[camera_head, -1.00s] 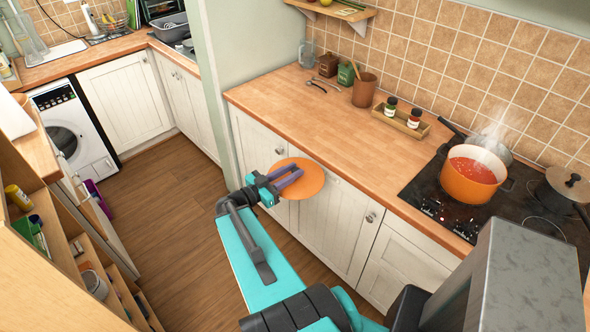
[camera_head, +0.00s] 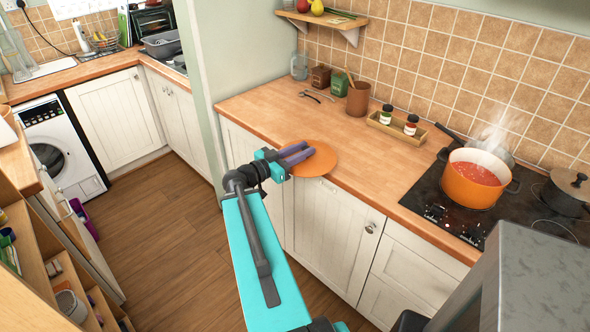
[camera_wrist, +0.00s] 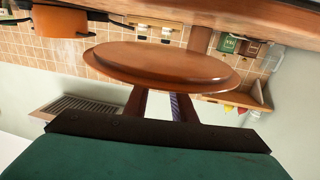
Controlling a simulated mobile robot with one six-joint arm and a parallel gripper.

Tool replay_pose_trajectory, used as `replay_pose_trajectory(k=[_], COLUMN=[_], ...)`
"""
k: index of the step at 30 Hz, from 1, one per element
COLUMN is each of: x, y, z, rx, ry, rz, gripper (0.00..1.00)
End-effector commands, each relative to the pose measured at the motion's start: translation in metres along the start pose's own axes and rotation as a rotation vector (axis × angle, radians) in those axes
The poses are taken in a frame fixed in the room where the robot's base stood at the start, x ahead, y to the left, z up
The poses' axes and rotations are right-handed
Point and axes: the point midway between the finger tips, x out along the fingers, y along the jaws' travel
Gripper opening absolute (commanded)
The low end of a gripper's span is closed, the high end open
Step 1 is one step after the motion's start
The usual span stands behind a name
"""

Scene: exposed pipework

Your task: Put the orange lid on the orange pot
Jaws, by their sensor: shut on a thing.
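The orange lid (camera_head: 318,162) is a flat disc held in my gripper (camera_head: 297,154) near the front edge of the wooden counter. In the wrist view the lid (camera_wrist: 165,65) fills the middle, with the two fingers (camera_wrist: 160,105) meeting its underside as seen there. The fingertips' hold on the lid is partly hidden. The orange pot (camera_head: 472,184) stands on the black hob at the right, uncovered, with red food inside and steam rising. The pot also shows at the upper left of the wrist view (camera_wrist: 60,21). My gripper and the lid are well left of the pot.
A grey pot with its lid (camera_head: 568,190) stands on the hob (camera_head: 440,192) right of the orange pot. A spice tray (camera_head: 396,127) and a brown utensil pot (camera_head: 358,100) stand near the tiled wall. The counter (camera_head: 270,110) between is mostly clear.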

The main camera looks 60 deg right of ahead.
Motion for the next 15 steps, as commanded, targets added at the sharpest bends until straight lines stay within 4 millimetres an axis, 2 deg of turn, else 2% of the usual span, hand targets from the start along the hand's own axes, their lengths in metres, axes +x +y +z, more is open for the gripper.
replay_pose_trajectory(k=[15], x=[0.055], y=[0.015], z=[-0.057], rx=[0.004], ry=[0.002], rz=[0.003], gripper=[0.00])
